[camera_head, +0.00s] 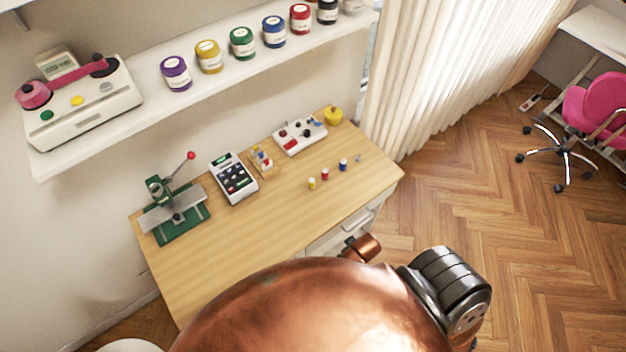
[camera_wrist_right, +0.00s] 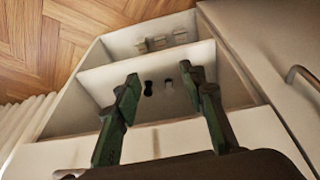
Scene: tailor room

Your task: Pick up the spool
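Several small pale pieces (camera_wrist_right: 160,42) sit in the drawer's far section, and a small dark item (camera_wrist_right: 147,88) shows between the fingertips. I cannot tell whether these are spools. My left gripper is out of view.
Several coloured jars stand on the shelf (camera_head: 215,85) above. A pink chair (camera_head: 595,105) and open floor are at right.

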